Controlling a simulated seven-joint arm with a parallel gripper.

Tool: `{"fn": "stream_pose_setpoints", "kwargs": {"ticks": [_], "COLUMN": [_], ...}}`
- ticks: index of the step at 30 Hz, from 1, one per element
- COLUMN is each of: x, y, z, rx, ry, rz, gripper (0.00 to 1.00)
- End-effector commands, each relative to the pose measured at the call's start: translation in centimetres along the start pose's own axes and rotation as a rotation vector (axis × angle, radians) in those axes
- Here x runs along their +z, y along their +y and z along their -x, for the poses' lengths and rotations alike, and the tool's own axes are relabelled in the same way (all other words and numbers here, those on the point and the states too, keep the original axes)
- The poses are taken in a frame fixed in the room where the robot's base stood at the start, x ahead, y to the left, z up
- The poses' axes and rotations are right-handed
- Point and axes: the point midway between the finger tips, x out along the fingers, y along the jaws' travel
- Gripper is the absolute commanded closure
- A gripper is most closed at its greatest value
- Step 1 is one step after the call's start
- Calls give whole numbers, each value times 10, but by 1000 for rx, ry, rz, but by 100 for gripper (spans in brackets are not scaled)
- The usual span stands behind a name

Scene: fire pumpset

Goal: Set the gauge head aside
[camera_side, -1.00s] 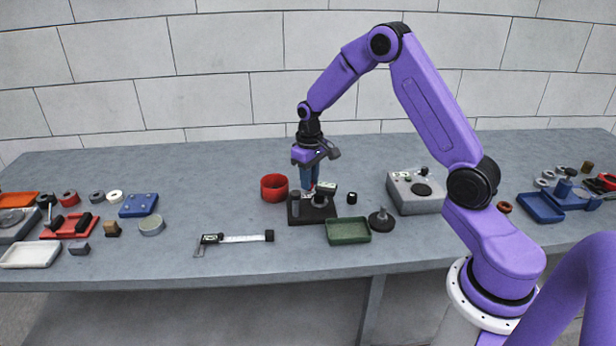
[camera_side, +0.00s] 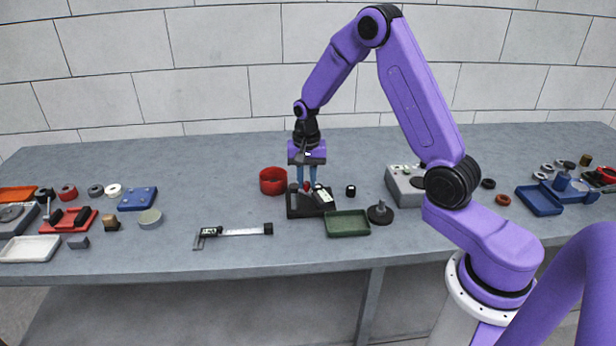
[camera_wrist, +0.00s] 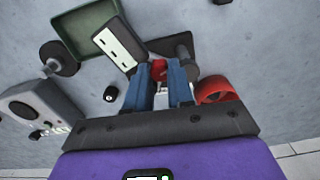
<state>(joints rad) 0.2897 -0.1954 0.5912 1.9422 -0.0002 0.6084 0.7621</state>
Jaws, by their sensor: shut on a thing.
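The gauge head is a small dark block with a pale, marked face (camera_side: 323,196) and a red part between my fingertips. It shows tilted in the side view and also in the wrist view (camera_wrist: 119,46). My gripper (camera_side: 308,184) points down with its blue fingers shut on the gauge head at the red part. It is low over a black stand (camera_side: 296,210) with a grey post (camera_side: 293,194). The head overlaps the stand in the side view; I cannot tell whether they touch. The fingers (camera_wrist: 160,88) partly hide the grip.
A green tray (camera_side: 348,223) lies right of the stand. A red cup (camera_side: 273,181) is behind left. A black round-based piece (camera_side: 380,214) and a grey box (camera_side: 403,188) are at right. A caliper (camera_side: 235,232) lies front left. Bench around the caliper is clear.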

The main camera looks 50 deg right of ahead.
Motion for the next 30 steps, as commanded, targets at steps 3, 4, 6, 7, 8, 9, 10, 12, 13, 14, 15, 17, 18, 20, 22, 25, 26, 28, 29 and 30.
{"fn": "stream_pose_setpoints", "kwargs": {"ticks": [3,4,6,7,8,9,10,12,13,14,15,17,18,20,22,25,26,28,29,30], "x": [3,3,4,4,4,5,5,5,5,5,5,5,5,5,5,5,5,5,5,5], "y": [-2,-2,-3,-3,-3,-4,-4,-4,-4,-4,-4,-4,-4,-4,-4,-4,-4,-5,-5,-4], "z": [1,1,1,1,1,1,1,1,1,1,1,1,1,1,1,1,1,1,1,1], "rx": [0,0,0,0,0,0,0,0,0,0,-1,-1,-1,-1,-1,-1,-1,-2,-2,-1], "ry": [-1,-1,0,0,0,0,0,0,0,0,0,0,0,0,0,0,0,0,0,0], "rz": [-63,-77,-105,-114,-123,-133,-139,-151,-155,-159,-162,-165,-166,-167,-167,-166,-166,-166,-165,-165], "gripper": [100,100,100,100,100,100,100,100,100,100,100,100,100,100,100,100,100,62,52,52]}}
